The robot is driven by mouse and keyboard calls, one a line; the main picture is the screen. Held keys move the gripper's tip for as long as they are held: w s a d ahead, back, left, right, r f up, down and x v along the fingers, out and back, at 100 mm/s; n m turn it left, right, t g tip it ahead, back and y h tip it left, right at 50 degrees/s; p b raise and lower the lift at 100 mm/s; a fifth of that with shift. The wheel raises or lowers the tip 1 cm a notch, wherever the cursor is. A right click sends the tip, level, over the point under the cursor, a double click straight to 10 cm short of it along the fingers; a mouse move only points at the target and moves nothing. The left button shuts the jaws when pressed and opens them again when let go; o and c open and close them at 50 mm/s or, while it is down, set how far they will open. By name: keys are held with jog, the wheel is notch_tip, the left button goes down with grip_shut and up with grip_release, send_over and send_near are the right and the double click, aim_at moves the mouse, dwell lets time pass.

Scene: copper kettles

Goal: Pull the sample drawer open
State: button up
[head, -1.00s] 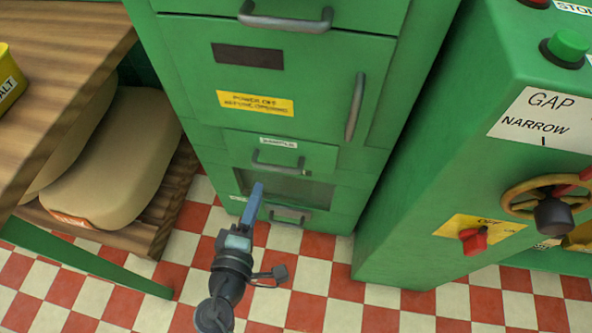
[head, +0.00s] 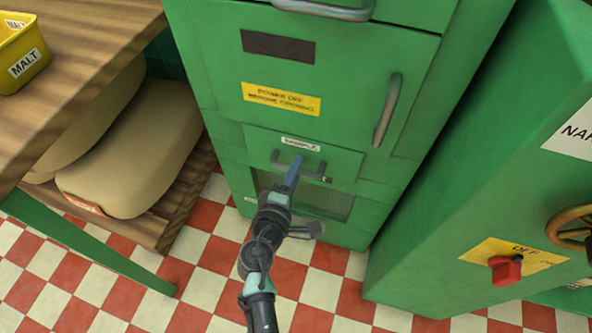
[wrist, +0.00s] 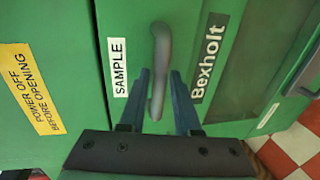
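The sample drawer (head: 258,142) is a green panel low on the green cabinet, with a white "SAMPLE" label and a grey bar handle (head: 318,178). It looks closed, flush with the cabinet front. My gripper (head: 294,172) is in front of this handle. In the wrist view my gripper (wrist: 163,90) is open, its two blue fingers apart, with the handle (wrist: 160,60) between them. The "SAMPLE" label (wrist: 118,66) lies left of the fingers. I cannot tell whether the fingers touch the handle.
A window panel lies below the drawer. A door with a vertical handle (head: 387,110) and yellow sign (head: 281,99) is above. A green machine with a red switch (head: 505,269) stands right. A wooden table (head: 95,40) and sacks (head: 135,150) are left. Checkered floor is open in front.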

jog(key=shift+w, duration=0.25)
grip_shut()
dwell(1.4)
